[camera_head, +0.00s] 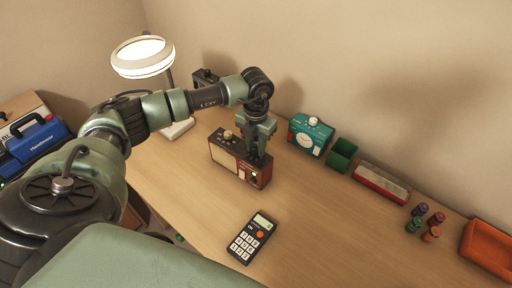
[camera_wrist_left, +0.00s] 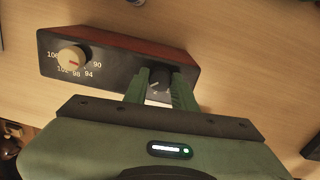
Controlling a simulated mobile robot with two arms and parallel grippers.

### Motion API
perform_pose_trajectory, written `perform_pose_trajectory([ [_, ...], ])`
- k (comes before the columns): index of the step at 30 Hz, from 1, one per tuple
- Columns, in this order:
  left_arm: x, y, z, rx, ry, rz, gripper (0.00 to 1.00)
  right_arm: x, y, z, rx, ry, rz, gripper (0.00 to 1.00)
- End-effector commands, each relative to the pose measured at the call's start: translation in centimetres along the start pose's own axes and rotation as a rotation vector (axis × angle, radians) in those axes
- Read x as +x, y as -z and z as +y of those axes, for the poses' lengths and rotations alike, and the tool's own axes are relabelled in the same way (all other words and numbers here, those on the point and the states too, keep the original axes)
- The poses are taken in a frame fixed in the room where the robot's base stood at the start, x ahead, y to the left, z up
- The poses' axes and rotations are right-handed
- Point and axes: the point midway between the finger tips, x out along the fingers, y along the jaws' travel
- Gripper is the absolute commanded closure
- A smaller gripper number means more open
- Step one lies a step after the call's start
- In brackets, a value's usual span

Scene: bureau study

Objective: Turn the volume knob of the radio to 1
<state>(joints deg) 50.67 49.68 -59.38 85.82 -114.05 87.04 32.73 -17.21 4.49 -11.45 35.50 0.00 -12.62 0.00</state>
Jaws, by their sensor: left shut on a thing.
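The radio (camera_head: 226,158) stands on the desk, a brown-red box with a pale speaker front and a tan knob on top. In the left wrist view the radio's dark top panel (camera_wrist_left: 112,67) shows the tan tuning knob (camera_wrist_left: 72,58) with numbers from 90 to 106 around it. My left gripper (camera_head: 256,153) points down over the right end of the radio. In the left wrist view its green fingers (camera_wrist_left: 160,88) are shut on a dark knob (camera_wrist_left: 160,79) with a light pointer line. Any numbers around this knob are hidden. My right gripper is not in view.
A calculator (camera_head: 253,238) lies in front of the radio. A teal device (camera_head: 309,135), a green box (camera_head: 341,154), a red-and-white box (camera_head: 382,183), small bottles (camera_head: 420,210) and an orange tray (camera_head: 488,248) line the back. A lamp (camera_head: 142,57) stands at the left.

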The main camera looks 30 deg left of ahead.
Motion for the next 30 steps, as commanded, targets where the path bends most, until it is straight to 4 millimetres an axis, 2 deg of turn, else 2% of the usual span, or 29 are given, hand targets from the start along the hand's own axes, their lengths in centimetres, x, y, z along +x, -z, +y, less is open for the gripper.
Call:
perform_pose_trajectory([
  [30,-0.09,-0.03,0.05,-0.966,-0.001,-0.001,1.00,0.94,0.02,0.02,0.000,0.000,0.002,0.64],
])
